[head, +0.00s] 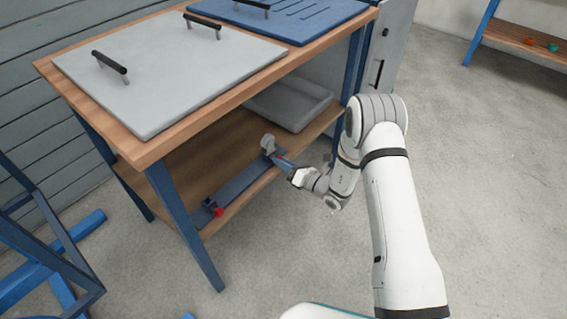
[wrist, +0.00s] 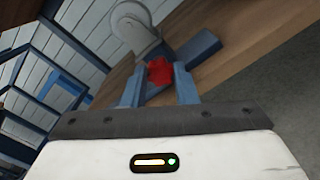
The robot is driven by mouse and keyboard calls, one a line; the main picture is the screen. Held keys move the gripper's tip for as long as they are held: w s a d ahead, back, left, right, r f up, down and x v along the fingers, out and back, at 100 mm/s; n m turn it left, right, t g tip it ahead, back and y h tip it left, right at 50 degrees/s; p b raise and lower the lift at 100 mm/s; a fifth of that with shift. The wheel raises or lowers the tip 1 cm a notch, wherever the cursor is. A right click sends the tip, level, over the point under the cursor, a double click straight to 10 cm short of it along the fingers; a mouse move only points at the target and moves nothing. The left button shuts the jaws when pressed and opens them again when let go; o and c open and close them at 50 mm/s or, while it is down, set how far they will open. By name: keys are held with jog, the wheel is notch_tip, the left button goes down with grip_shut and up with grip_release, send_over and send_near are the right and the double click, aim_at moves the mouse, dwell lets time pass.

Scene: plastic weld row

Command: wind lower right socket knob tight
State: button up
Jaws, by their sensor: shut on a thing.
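The lower right socket knob (wrist: 159,72) is red and sits between my two blue fingers in the wrist view. My gripper (wrist: 158,88) is shut on it. In the head view my gripper (head: 280,160) reaches in at the right end of a long blue-grey bar fixture (head: 238,186) on the lower shelf, and largely hides this knob. A grey round part (head: 267,142) stands just behind the knob; it also shows in the wrist view (wrist: 135,25). A second red knob (head: 218,212) is at the left end of the bar.
The lower wooden shelf (head: 165,168) holds a grey tray (head: 290,103) behind the fixture. The table top above carries a grey lid (head: 165,70) and a blue lid (head: 300,15) with black handles. A blue table leg (head: 190,235) stands at the front left.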

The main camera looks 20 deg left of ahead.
jog(key=shift+n+b, duration=3.95)
jog(key=shift+n, duration=6.05)
jog(key=o, duration=0.7)
